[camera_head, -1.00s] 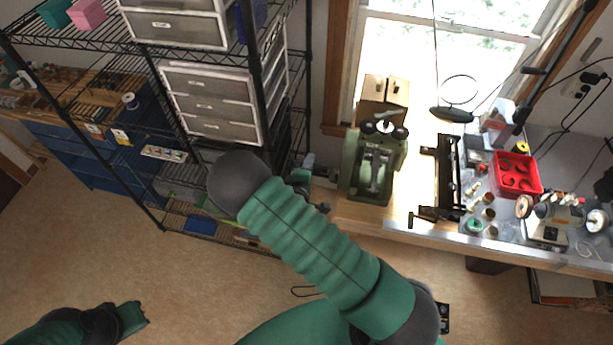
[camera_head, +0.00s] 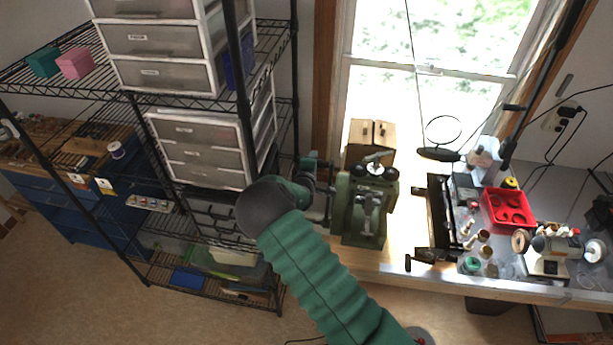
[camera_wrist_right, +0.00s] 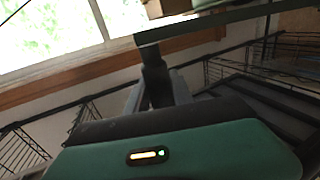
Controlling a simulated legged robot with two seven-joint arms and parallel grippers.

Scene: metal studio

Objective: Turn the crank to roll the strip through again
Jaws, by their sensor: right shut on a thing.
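The green rolling mill (camera_head: 362,205) stands upright on the bench below the window in the head view. My right arm reaches up to its left side, and my right gripper (camera_head: 318,203) is beside the mill there. In the right wrist view the grey fingers of the gripper (camera_wrist_right: 157,88) are closed around a dark upright crank handle (camera_wrist_right: 154,66). The rest of the crank is mostly hidden behind my wrist in the head view. I cannot make out the strip in either view. My left gripper is out of view.
A wire shelf (camera_head: 200,100) with drawers stands close to the left of my right arm. A cardboard box (camera_head: 371,138) is behind the mill. Right of it are a black bench tool (camera_head: 437,215), a red tray (camera_head: 508,208) and a small motor (camera_head: 556,248).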

